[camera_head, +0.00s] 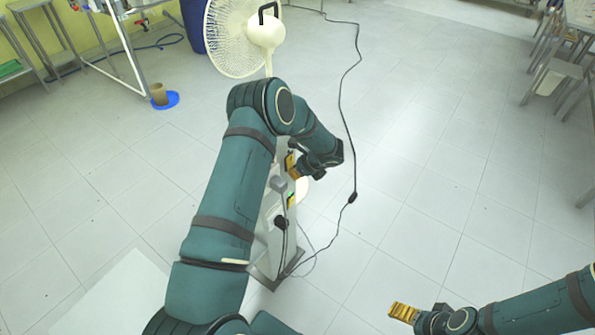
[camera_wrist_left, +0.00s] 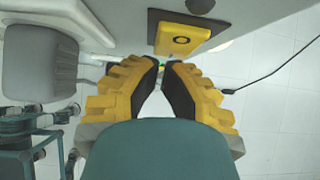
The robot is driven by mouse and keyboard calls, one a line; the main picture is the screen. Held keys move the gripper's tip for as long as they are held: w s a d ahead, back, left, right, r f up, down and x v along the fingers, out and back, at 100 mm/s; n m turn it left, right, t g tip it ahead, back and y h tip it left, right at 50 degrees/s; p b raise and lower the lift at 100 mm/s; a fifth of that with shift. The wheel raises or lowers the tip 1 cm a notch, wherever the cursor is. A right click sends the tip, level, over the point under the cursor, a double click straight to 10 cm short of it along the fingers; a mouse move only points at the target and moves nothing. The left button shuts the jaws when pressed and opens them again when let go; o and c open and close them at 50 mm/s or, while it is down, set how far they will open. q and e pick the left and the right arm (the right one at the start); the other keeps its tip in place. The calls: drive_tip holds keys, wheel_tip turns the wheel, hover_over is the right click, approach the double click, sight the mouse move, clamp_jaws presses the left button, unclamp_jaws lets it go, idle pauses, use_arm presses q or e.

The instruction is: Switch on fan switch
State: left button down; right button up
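A white fan (camera_head: 235,38) stands at the top of the head view. A pale upright stand (camera_head: 290,235) with cables is below it, and my left arm covers part of it. On the stand is a small yellow box with green on it (camera_head: 291,200). Which part is the fan switch is unclear. My right gripper (camera_head: 403,312) is low at the right, away from the stand.
A black cable (camera_head: 346,120) runs over the tiled floor right of the stand. A blue bin (camera_head: 193,22) is behind the fan. A metal frame and a brown cup on a blue disc (camera_head: 165,100) are at the left. Tables (camera_head: 560,70) stand at the right.

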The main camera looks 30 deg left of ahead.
use_arm(q)
drive_tip(key=shift+a+f, duration=0.15)
drive_tip(key=shift+a, duration=0.15)
